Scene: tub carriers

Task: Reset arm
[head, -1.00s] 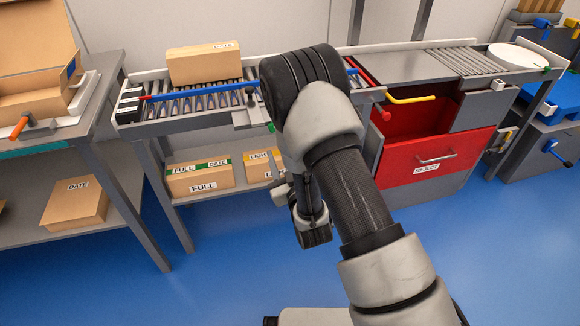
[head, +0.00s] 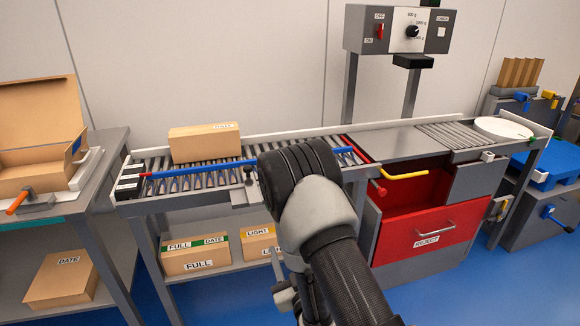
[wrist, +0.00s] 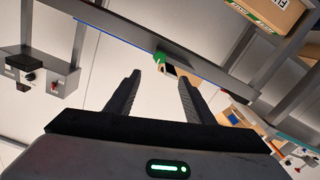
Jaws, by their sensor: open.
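My gripper (wrist: 158,92) shows in the wrist view with its two dark fingers spread apart and nothing between them. A green knob (wrist: 159,57) on the conveyor's edge lies beyond the fingertips, apart from them. In the head view my arm is folded in front of the roller conveyor (head: 285,138). The arm hides the gripper there, as well as part of the conveyor's front and the shelf below.
A carton (head: 204,143) marked DATE lies on the rollers. A red REJECT bin (head: 400,235) sits under the right part of the bench. An open carton (head: 25,180) stands on the left table. A control box (head: 398,30) rises behind. Blue floor is free in front.

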